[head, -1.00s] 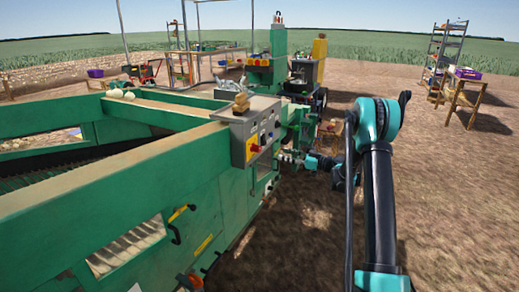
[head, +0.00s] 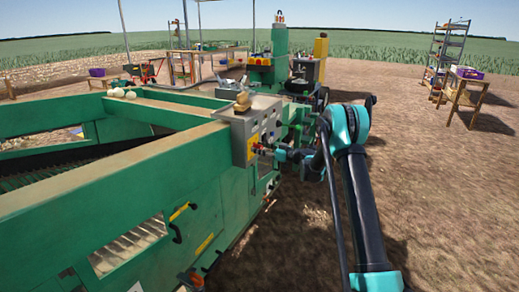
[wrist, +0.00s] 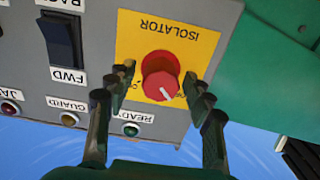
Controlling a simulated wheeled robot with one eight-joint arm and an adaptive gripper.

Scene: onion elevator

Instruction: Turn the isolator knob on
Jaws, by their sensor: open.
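The isolator knob (wrist: 161,77) is red and round with a white pointer mark. It sits on a yellow plate (wrist: 188,50) labelled ISOLATOR, which appears upside down in the wrist view. In the wrist view my gripper (wrist: 160,85) is open, with its dark fingers on either side of the knob. I cannot tell whether the fingers touch it. In the head view my gripper (head: 270,151) is at the front of the grey control box (head: 238,140), small and partly merged with the panel. The knob is hard to make out there.
A black FWD rocker switch (wrist: 62,40) is beside the yellow plate. Indicator lamps, including GUARD (wrist: 69,118) and READY (wrist: 131,129), line the panel edge. The green machine body (head: 130,185) fills the left. Open dirt ground (head: 450,190) lies to the right.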

